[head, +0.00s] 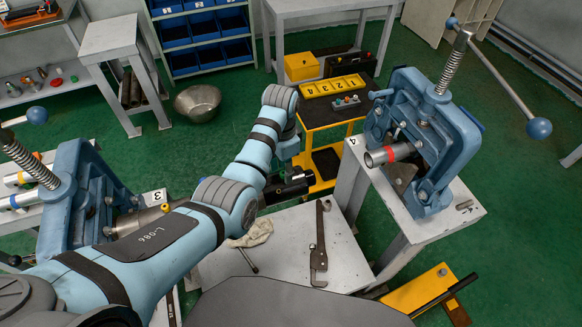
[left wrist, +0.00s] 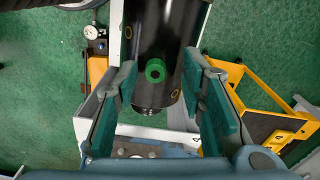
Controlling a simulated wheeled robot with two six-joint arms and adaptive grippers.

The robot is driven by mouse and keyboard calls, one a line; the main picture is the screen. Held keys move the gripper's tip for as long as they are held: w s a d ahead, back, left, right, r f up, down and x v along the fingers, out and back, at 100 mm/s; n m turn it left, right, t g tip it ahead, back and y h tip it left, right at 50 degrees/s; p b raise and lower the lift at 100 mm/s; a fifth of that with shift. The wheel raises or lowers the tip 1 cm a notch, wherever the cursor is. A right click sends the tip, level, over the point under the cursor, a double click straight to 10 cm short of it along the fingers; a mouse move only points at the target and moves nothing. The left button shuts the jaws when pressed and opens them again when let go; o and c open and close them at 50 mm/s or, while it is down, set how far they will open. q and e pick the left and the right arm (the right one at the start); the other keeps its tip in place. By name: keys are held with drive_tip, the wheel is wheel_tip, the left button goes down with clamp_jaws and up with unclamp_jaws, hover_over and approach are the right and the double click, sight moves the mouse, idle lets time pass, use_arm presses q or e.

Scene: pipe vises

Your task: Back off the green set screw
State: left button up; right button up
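The green set screw (left wrist: 155,71) shows as a green ring with a dark centre on the side of a black sleeve (left wrist: 156,38). In the left wrist view it lies between the fingers of my left gripper (left wrist: 160,80). The two teal-padded fingers are spread on either side of the sleeve, and I cannot tell whether they touch it. In the head view the black sleeve (head: 289,188) is below the end of my left arm, and the screw is not visible. My left fingers are hard to make out there. My right gripper is not in view.
Blue vise 4 (head: 428,135) grips a pipe with a red band (head: 389,154) at the right. Another blue vise (head: 75,195) stands at the left. A wrench (head: 319,243) and cloth (head: 252,233) lie on the low grey table. A yellow cart (head: 318,178) stands behind.

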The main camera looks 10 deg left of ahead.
use_arm(q)
drive_tip(key=shift+w+f, duration=0.1)
drive_tip(key=shift+s+d, duration=0.1)
drive_tip(key=shift+s, duration=0.15)
drive_tip(key=shift+s+r, duration=0.15)
drive_tip(key=shift+r, duration=0.1)
drive_tip(key=c, duration=0.6)
clamp_jaws()
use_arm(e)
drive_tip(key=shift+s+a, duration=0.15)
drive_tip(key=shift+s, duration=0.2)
use_arm(q)
drive_tip(key=shift+n, duration=0.3)
